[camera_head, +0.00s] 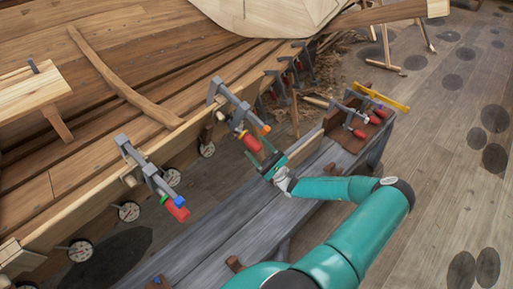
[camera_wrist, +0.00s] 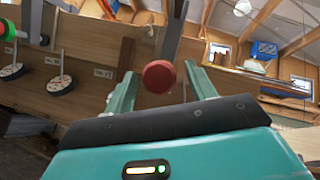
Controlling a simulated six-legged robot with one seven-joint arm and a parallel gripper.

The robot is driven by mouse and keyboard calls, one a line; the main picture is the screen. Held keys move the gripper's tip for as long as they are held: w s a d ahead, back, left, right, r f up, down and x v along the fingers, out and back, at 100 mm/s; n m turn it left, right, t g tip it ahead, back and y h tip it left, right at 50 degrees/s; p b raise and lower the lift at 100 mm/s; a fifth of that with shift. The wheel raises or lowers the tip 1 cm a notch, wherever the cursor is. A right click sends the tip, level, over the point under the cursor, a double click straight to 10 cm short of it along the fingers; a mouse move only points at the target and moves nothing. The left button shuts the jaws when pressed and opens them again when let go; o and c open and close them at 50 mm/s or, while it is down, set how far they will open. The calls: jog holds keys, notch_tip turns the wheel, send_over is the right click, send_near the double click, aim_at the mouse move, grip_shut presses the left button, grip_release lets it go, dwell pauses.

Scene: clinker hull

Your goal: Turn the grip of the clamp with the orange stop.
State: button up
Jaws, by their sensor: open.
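The clamp with the orange stop (camera_head: 264,129) sits on the hull's plank edge, its grey bar (camera_head: 232,100) slanting down to the right. Its red grip (camera_head: 250,142) hangs below the bar. My gripper (camera_head: 261,153) is just below this grip, with its green fingers open and pointing up toward it. In the wrist view, the round end of the red grip (camera_wrist: 158,76) shows between the two spread fingers, facing the camera. The fingers appear apart from it on both sides. How deep the grip sits between them is unclear. The orange stop is not clearly visible in the wrist view.
Another clamp (camera_head: 150,172) with a red grip holds the plank to the left. More clamps (camera_head: 290,66) stand farther along the hull. A grey bench (camera_head: 235,232) runs below my arm, with loose clamps (camera_head: 358,113) at its far end. Round dials (camera_head: 129,211) line the hull.

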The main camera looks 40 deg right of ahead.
jog(key=v, duration=1.2)
jog(key=shift+s+f, duration=0.15)
jog(key=shift+f, duration=0.15)
jog(key=shift+d, duration=0.1)
dwell(0.3)
jog(key=s+a+r+m+g+h, duration=0.2)
jog(key=s+r+m+g+h, duration=0.3)
jog(key=r+m+g+h, duration=0.35)
jog(key=shift+m+t+h, duration=0.25)
jog(key=shift+m+t, duration=0.4)
jog(key=shift+m, duration=0.1)
jog(key=w, duration=0.4)
jog(key=w+a+r, duration=0.1)
jog(key=w, duration=0.4)
jog(key=w+a, duration=0.1)
jog(key=w, duration=0.4)
jog(key=shift+r, duration=0.2)
jog(key=c, duration=1)
